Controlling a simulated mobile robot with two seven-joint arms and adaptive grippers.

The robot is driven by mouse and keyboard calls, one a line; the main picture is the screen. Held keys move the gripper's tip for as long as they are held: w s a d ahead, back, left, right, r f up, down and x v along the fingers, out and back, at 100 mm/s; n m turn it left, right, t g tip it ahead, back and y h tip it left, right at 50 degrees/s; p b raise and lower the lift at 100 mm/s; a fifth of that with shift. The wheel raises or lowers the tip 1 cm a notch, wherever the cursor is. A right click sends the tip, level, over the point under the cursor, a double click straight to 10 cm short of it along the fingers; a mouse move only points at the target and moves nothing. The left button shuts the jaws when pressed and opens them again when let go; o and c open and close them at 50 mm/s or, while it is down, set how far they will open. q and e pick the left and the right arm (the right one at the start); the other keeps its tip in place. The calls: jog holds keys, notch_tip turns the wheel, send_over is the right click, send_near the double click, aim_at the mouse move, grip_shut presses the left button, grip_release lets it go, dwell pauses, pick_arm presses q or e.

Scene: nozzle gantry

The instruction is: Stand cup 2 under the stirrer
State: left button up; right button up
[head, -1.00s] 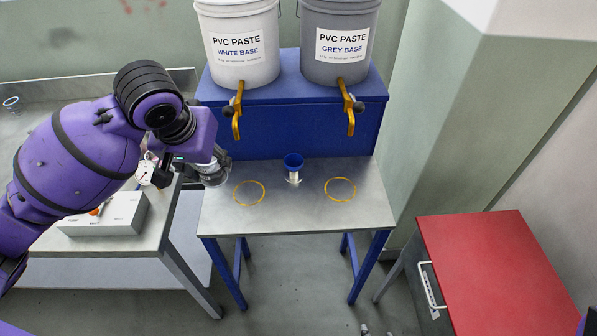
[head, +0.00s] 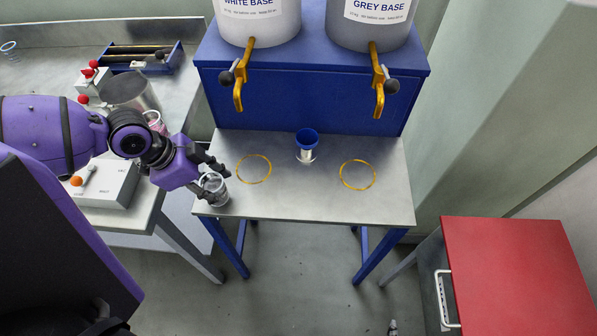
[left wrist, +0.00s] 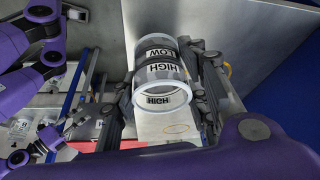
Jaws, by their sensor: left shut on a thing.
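My left gripper (head: 208,177) is shut on a clear cup (head: 214,189) at the left edge of the steel table. In the left wrist view the cup (left wrist: 160,72) lies between the two dark fingers and shows bands marked HIGH and LOW. No number can be read on it, so I cannot tell if it is cup 2. Whether its base touches the table is unclear. I cannot pick out the stirrer with certainty; a grey box (head: 108,186) with an orange knob stands on the left bench, partly behind my arm. My right gripper is not in view.
A dark-topped can (head: 128,92), a blue tool tray (head: 143,70) and another clear cup (head: 9,47) are on the left bench. A red-topped cabinet (head: 515,275) stands right.

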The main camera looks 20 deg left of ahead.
pick_arm(q)
jog(key=w+d, duration=0.2)
jog(key=d, duration=0.1)
jog(key=w+d, duration=0.3)
jog(key=d, duration=0.1)
jog(key=w+d, duration=0.2)
jog(key=d, duration=0.2)
jog(key=shift+w, duration=0.25)
jog(key=shift+w+d+r, duration=0.1)
jog(key=shift+w+d, duration=0.3)
jog(key=shift+d, duration=0.2)
jog(key=shift+w+d, duration=0.35)
jog(key=shift+d, duration=0.25)
jog(key=shift+f, duration=0.55)
jog(key=shift+a+f, duration=0.1)
jog(key=shift+f, duration=0.2)
jog(key=shift+f, duration=0.1)
jog(key=o, duration=1.4)
jog(key=shift+c, duration=0.2)
